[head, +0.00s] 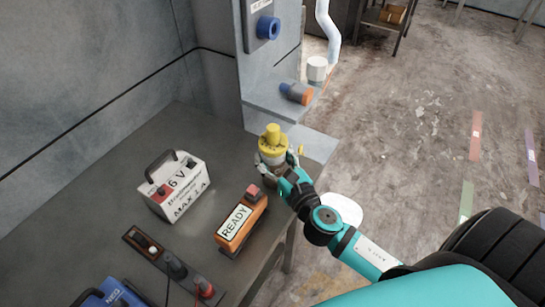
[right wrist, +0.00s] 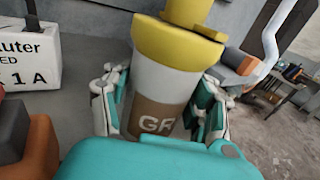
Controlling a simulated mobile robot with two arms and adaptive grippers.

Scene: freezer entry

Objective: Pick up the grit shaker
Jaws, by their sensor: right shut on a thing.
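The grit shaker (head: 273,150) has a yellow top and a pale body with a brown band. It stands upright at the right edge of the grey table (head: 195,250). In the right wrist view the grit shaker (right wrist: 160,85) shows large, with the letters "GR" on its brown band. My right gripper (head: 280,170) is shut on its body, with one finger on each side; both fingers also show in the right wrist view (right wrist: 160,112). Whether its base touches the table is hidden. My left gripper is not in view.
A white 6 V box (head: 178,190) and an orange READY device (head: 240,222) stand left of the shaker. A dark strip with knobs (head: 173,265) and a blue case (head: 110,292) lie nearer.

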